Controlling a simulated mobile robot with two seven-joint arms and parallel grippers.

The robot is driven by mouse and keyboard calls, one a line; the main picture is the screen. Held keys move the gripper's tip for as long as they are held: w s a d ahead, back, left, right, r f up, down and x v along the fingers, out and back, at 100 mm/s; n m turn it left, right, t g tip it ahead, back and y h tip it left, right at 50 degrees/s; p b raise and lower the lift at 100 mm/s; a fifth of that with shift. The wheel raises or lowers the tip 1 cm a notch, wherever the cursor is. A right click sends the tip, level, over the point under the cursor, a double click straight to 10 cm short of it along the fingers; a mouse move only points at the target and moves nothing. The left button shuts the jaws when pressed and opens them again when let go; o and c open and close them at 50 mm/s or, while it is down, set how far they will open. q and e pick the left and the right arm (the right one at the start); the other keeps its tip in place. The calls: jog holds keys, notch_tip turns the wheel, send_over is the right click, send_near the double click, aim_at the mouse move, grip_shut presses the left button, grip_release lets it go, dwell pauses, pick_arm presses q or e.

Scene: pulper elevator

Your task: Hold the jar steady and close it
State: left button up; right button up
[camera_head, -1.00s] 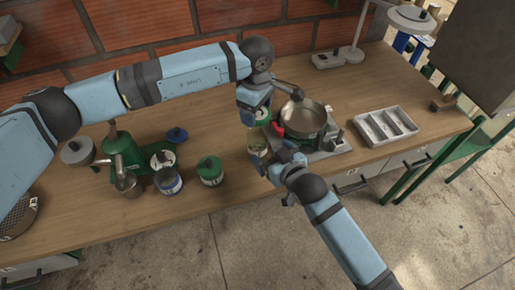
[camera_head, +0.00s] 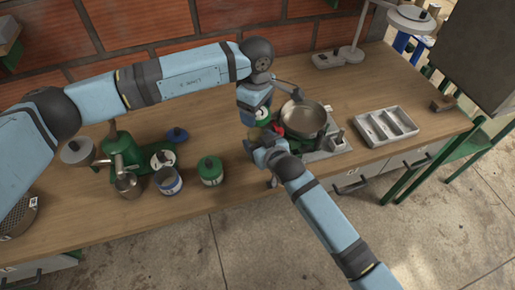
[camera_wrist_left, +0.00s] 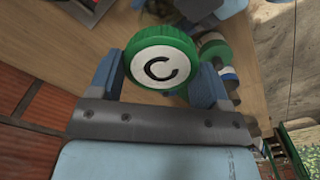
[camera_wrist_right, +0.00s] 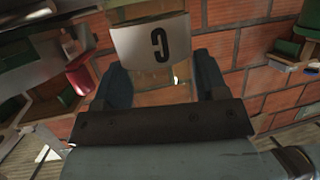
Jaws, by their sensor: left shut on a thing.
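A green lid with a white disc marked C (camera_wrist_left: 160,68) is between the fingers of my left gripper (camera_wrist_left: 165,82), which is shut on it. In the head view the lid (camera_head: 262,115) is above the workbench, left of the pan. My right gripper (camera_head: 258,147) is just below and in front of it, and mostly hides the jar there. In the right wrist view the jar, with a white label and a dark letter (camera_wrist_right: 160,42), is between and beyond the spread fingers of my right gripper (camera_wrist_right: 163,85). Contact with the jar cannot be made out.
A pan (camera_head: 303,118) on a burner stands close to the right of the grippers. A grey divided tray (camera_head: 386,126) lies farther right. A green-lidded jar (camera_head: 211,171), a blue-banded cup (camera_head: 168,180) and a green machine (camera_head: 122,150) stand to the left.

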jog(key=c, duration=0.8)
pick_arm(q)
send_over(256, 128)
jog(key=s, duration=0.2)
jog(key=shift+s+f, duration=0.2)
jog(key=shift+f, duration=2.3)
jog(key=shift+f, duration=0.1)
jog(key=shift+f, duration=0.8)
jog(key=shift+f, duration=0.15)
